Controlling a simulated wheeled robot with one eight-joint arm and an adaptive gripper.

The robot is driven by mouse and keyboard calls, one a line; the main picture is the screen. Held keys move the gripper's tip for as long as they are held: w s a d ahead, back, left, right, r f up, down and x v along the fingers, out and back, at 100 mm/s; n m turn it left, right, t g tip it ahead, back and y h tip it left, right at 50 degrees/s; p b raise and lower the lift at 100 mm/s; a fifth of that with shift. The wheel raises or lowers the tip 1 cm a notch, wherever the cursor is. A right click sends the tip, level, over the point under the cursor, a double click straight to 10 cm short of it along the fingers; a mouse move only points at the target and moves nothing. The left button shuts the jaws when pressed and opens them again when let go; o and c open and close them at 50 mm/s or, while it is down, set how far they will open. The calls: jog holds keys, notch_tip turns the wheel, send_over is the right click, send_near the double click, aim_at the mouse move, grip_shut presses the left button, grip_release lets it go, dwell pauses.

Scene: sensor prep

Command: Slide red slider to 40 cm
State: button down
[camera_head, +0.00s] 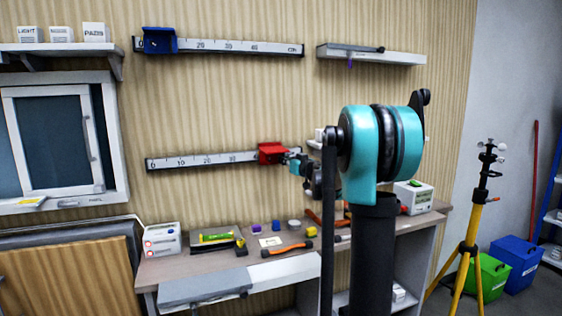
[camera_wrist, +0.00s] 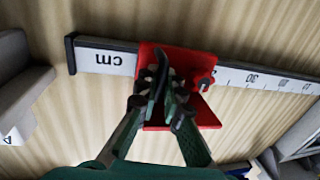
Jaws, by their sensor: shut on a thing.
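The red slider (camera_head: 271,152) sits near the right part of the lower ruler rail (camera_head: 205,161), just right of the 30 mark. It covers the scale there, so the 40 mark is hidden. My gripper (camera_head: 291,156) reaches it from the right. In the wrist view the picture is upside down: the red slider (camera_wrist: 206,112) lies between the "cm" end of the rail (camera_wrist: 107,61) and the 30 mark. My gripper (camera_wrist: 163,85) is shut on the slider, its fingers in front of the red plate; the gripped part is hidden.
An upper rail (camera_head: 230,46) carries a blue slider (camera_head: 159,40) at its left end. A shelf (camera_head: 390,57) hangs at upper right. Below is a workbench (camera_head: 170,272) with tools and small coloured blocks. The wall around the lower rail is clear.

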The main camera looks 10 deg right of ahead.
jog(key=c, duration=1.6)
grip_release()
jog(key=shift+s, duration=0.1)
jog(key=v, duration=1.1)
jog(key=shift+s+d, duration=0.2)
jog(key=shift+s, duration=0.15)
jog(key=shift+a+f, duration=0.1)
